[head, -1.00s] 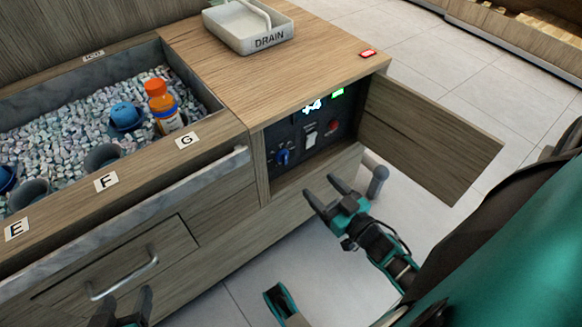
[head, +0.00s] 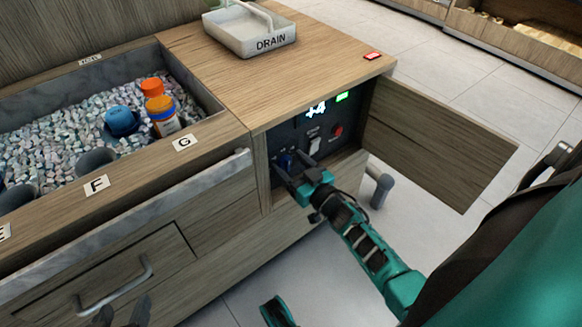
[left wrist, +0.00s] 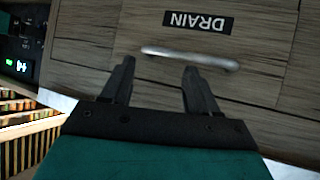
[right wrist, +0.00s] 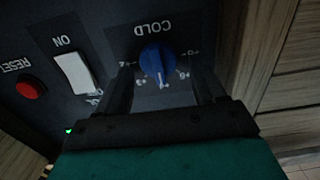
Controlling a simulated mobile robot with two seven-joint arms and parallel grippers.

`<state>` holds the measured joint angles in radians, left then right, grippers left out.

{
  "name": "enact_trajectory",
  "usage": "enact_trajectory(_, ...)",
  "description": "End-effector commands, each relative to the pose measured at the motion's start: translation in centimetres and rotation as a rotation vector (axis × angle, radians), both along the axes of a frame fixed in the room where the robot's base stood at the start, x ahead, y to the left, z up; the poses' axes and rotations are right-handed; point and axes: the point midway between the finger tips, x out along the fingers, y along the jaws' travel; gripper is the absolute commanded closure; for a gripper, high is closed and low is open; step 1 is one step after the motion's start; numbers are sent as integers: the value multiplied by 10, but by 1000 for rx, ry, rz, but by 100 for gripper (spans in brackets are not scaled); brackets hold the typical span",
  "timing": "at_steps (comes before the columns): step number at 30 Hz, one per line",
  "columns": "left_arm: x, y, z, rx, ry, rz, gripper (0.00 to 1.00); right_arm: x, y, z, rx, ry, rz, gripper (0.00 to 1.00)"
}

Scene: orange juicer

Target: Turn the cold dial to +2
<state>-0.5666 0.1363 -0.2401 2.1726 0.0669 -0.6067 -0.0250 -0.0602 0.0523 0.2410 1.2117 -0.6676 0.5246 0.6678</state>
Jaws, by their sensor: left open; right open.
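The blue cold dial (right wrist: 157,62) sits on the dark control panel under the word COLD, upside down in the right wrist view. A white pointer mark on it points toward the bottom of that picture; the small numbers around it are hard to read. My right gripper (head: 291,173) is open at the panel, its fingers on either side of the dial; I cannot tell whether they touch it. The dial also shows in the head view (head: 285,160), partly hidden. A lit display (head: 316,108) seems to read a 4. My left gripper (left wrist: 158,75) is open and empty before the drawer front.
A white ON switch (right wrist: 75,72) and a red reset button (right wrist: 31,87) are beside the dial. The open cabinet door (head: 435,145) stands right of my right arm. A DRAIN tray (head: 250,30) is on the counter. Bottles (head: 162,117) stand in the ice bin.

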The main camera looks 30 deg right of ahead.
Motion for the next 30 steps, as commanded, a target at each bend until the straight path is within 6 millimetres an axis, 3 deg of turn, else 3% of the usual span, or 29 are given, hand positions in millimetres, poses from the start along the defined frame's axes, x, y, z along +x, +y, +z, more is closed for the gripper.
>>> enact_trajectory(9,2,0,1,-1,-3,0,40,3,0,0,0,0,0,31)
enact_trajectory(26,1,0,0,-1,-2,2,40,2,0,0,0,0,0,84)
enact_trajectory(30,-1,1,-1,-1,3,2,40,2,0,0,3,0,0,86)
